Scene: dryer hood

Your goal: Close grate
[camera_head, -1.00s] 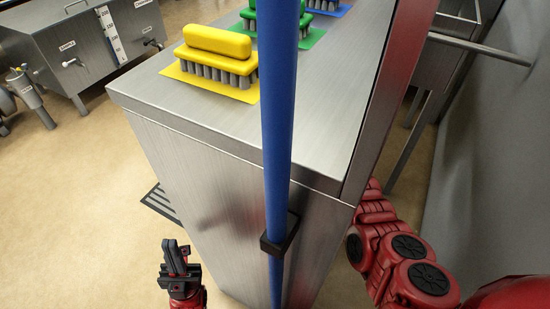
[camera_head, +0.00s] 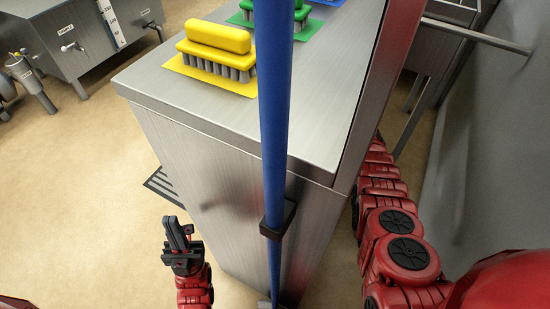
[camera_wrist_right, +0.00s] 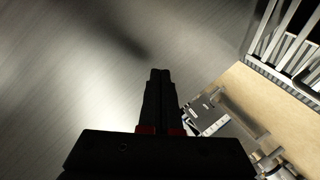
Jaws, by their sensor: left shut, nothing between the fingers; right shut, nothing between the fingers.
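My left gripper (camera_head: 178,228) is shut and empty, held above the floor left of the cabinet, apart from the grate. My right gripper (camera_wrist_right: 160,75) is shut and empty close to a brushed steel surface. The cabinet hides it in the head view.
The steel cabinet (camera_head: 215,180) fills the middle, with a blue pole (camera_head: 274,120) in front. A steel tank (camera_head: 85,40) stands at the far left. The floor (camera_head: 70,200) at left is clear.

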